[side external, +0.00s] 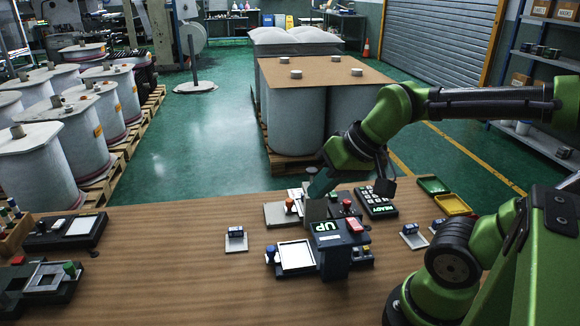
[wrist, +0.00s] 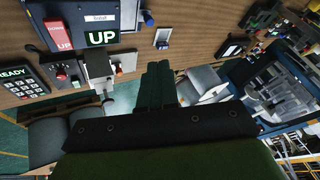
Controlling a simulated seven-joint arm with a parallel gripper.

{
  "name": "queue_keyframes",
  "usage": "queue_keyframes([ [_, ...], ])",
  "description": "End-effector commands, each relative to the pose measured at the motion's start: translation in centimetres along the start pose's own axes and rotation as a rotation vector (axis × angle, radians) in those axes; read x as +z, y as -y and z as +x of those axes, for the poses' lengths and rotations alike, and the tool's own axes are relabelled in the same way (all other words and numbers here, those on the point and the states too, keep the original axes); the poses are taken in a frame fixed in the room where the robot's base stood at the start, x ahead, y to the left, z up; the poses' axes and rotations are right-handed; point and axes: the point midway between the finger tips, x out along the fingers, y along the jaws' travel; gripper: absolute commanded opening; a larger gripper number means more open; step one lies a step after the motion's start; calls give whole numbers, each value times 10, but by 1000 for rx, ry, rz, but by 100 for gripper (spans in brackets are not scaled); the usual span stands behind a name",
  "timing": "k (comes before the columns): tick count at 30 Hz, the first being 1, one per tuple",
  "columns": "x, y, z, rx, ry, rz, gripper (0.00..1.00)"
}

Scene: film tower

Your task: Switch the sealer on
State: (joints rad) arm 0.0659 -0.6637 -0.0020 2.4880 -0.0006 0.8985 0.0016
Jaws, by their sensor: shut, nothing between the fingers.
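No part is legibly marked as the sealer. A grey metal device with an orange-red knob (side external: 290,204) stands mid-table; it also shows in the wrist view (wrist: 98,68). Just right of it in the side view is a dark control box with a red knob (side external: 346,206), seen in the wrist view too (wrist: 62,74). Nearer the camera is a dark stand with a lit green UP display (side external: 326,227) and a red piece (side external: 354,226). My gripper (side external: 312,194) is shut and empty, above and close to the grey device. In the wrist view its fingers (wrist: 157,84) are together.
A keypad lit READY (side external: 378,201) and green (side external: 433,186) and yellow (side external: 453,205) trays lie at the right. Small stamps (side external: 236,232) sit on pale pads. Pads and a clamp-like fixture (side external: 48,279) are at the left. Bare table (side external: 160,270) lies between.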

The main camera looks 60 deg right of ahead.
Motion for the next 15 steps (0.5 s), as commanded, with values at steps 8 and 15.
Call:
queue_keyframes([
  [8, 8, 18, -16, -62, -42, -71, 0],
  [15, 7, 16, -15, -57, -42, -64, 0],
])
